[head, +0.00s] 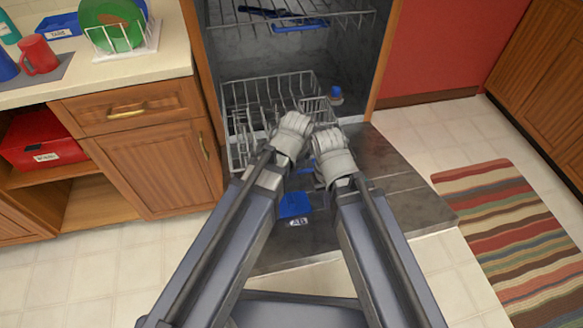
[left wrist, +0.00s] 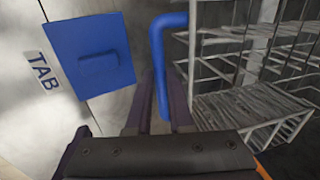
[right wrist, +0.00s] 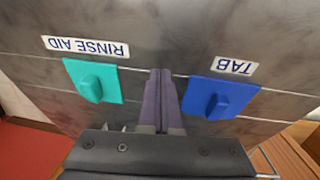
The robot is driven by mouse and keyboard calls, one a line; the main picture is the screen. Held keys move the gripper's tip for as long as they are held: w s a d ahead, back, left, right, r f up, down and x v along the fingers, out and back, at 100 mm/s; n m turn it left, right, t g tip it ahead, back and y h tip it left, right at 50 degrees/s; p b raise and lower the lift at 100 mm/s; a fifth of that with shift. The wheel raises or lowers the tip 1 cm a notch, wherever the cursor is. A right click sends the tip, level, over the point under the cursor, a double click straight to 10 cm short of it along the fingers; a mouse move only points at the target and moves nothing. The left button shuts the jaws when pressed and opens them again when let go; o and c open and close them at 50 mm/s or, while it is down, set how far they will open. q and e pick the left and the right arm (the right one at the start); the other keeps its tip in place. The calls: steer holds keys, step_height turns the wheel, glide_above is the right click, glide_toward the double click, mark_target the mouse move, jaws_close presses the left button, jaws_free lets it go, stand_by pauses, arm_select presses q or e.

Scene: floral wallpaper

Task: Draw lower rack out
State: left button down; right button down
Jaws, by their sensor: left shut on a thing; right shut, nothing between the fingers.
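The lower rack (head: 232,140) is a pale wire basket low in the open dishwasher. Its front reaches the tub's opening, partly hidden by my arms. A blue handle (left wrist: 158,50) stands in front of the rack wires (left wrist: 210,72) in the left wrist view. My left gripper (left wrist: 157,105) is shut on this handle; the head view hides its fingertips. My right gripper (right wrist: 161,75) is shut and empty over the lowered door, between the teal rinse aid cover (right wrist: 95,82) and the blue tab cover (right wrist: 219,98).
The dishwasher door (head: 385,170) lies open. An upper rack (head: 345,18) with blue parts sits above. A wooden cabinet (head: 160,165) with a counter stands left. A striped rug (head: 510,235) lies on the open floor to the right.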

arm_select(q)
steer(key=c, duration=1.1)
jaws_free()
